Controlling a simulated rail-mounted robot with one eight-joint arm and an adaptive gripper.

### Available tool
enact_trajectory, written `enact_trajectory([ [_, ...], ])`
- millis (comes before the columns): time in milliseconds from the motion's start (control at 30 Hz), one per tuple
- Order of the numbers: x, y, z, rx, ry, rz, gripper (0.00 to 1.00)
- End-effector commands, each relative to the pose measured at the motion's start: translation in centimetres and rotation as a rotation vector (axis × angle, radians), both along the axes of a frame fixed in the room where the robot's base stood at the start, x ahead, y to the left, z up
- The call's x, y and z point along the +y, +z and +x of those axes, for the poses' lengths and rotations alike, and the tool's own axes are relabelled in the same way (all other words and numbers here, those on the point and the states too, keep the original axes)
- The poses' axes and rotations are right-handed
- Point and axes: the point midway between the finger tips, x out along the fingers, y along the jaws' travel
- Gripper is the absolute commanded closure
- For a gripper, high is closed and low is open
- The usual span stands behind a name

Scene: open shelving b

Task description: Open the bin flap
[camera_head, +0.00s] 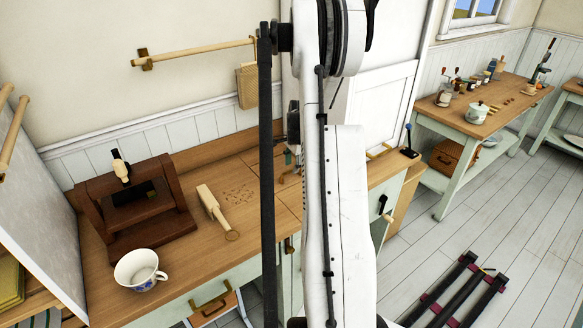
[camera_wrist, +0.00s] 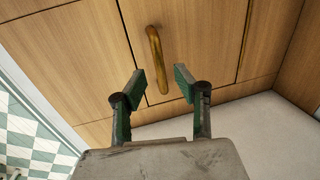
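A wooden panel with a curved brass handle (camera_wrist: 154,48) fills the middle of the wrist view; I take this panel for the bin flap (camera_wrist: 195,35). Dark seams run along its sides, and it looks closed. My gripper (camera_wrist: 161,83) is open, with its two green-padded fingers apart. The handle's lower end shows in the gap between the fingertips, with space visible on both sides. I cannot tell how far the handle lies beyond the fingertips. In the head view my arm covers the middle, and I cannot make out the flap or fingertips clearly there.
The wooden counter (camera_head: 165,262) holds a white cup (camera_head: 139,270), a dark wooden press (camera_head: 135,207) and a pale wooden paddle (camera_head: 214,210). A table (camera_head: 455,118) with jars stands at the right. A dark floor frame (camera_head: 455,292) lies at lower right. A pale surface (camera_wrist: 270,125) lies below the panel.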

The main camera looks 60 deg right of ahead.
Motion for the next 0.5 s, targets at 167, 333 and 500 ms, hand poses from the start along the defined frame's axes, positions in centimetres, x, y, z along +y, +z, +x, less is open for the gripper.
enact_trajectory([
  [167,-0.1,-1.5,0.3,0.0,0.0,0.0,0.7],
  [333,-0.2,-2.1,0.4,0.0,0.0,0.0,0.7],
  [500,-0.2,-2.2,0.4,0.0,0.0,0.0,0.7],
])
